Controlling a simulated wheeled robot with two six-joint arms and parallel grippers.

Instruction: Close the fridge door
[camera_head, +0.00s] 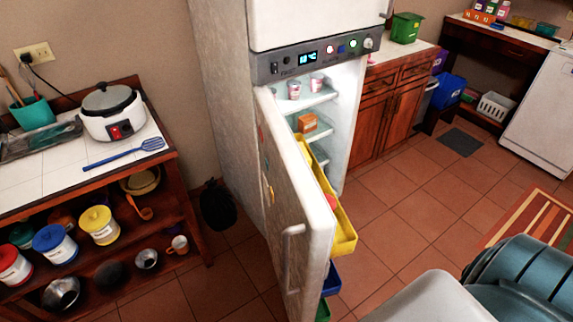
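The fridge door (290,205) stands wide open. It is hinged at the left side of the fridge body (226,95) and swings out towards me. Its outer face, with a vertical handle (288,255) near the free edge, is turned to the left. A yellow bin (343,235) and blue and green bins lower down are on its inner side. The lit fridge inside (342,110) shows shelves with small cups and an orange box (307,123). Neither of my grippers is in view.
A tiled side table (40,170) with a rice cooker (110,112) stands at left, pots on its lower shelves. A dark bag (217,205) lies on the floor between table and fridge. Tiled floor (400,215) is open to the right. A teal ribbed object (525,280) fills the lower right.

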